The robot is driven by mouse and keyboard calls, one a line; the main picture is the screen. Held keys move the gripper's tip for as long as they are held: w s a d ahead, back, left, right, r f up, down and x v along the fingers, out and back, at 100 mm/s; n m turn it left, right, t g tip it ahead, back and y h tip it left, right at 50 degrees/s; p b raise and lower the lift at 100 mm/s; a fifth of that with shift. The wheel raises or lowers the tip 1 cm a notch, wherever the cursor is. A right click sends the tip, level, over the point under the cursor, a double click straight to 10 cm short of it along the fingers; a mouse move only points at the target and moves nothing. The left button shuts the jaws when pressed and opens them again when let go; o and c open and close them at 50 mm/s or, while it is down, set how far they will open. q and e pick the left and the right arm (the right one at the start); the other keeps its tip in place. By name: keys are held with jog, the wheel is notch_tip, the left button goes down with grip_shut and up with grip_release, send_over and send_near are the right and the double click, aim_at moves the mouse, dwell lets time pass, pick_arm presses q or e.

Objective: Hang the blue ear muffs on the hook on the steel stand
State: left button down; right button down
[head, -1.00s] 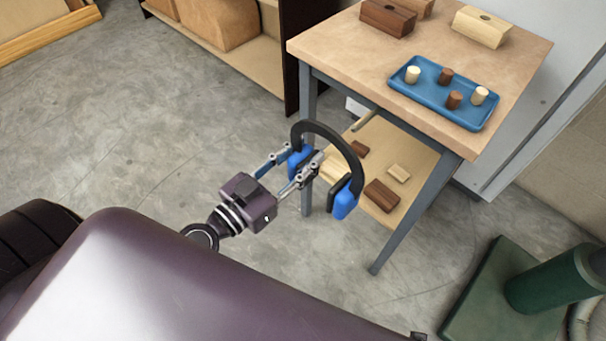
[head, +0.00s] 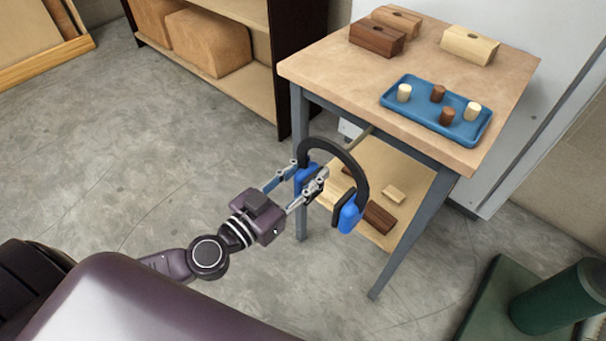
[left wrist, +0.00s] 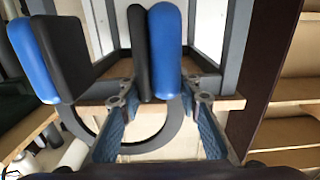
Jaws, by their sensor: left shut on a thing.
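The blue ear muffs (head: 349,217) have a black headband and two blue cups with black pads. They hang in the air with the band arched on top, in front of the table's left side in the head view. My left gripper (head: 309,175) is shut on the left cup. In the left wrist view, that blue cup (left wrist: 165,50) and its pad sit between the fingertips (left wrist: 158,90); the other cup is at left. A short pale bar (head: 362,133) shows under the tabletop, partly behind the band; I cannot tell whether it is the hook. My right gripper is out of view.
The wooden-topped table (head: 300,68) with grey metal legs carries a blue tray (head: 420,116) with several small cylinders and wooden blocks (head: 376,38). More blocks lie on its lower shelf (head: 372,160). A green post and base (head: 480,315) stand at right. Floor at left is clear.

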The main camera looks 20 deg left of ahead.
aim_at(319, 164)
pick_arm(q)
jog(key=shift+w+d, duration=0.2)
jog(key=shift+w, duration=0.35)
jog(key=shift+f+x, duration=0.2)
jog(key=shift+x, duration=1.3)
jog(key=shift+w+d, duration=0.2)
jog(key=shift+w, duration=0.25)
jog(key=shift+w+d+f+b, duration=0.15)
jog(key=shift+w+f, duration=0.15)
jog(key=shift+f, duration=0.3)
jog(key=shift+w+d+f+b, duration=0.15)
jog(key=shift+w+f, duration=0.2)
jog(key=shift+f, duration=0.2)
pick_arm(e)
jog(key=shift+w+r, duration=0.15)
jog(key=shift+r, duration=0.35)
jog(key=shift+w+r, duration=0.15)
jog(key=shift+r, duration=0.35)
pick_arm(q)
jog(key=shift+a+f, duration=0.1)
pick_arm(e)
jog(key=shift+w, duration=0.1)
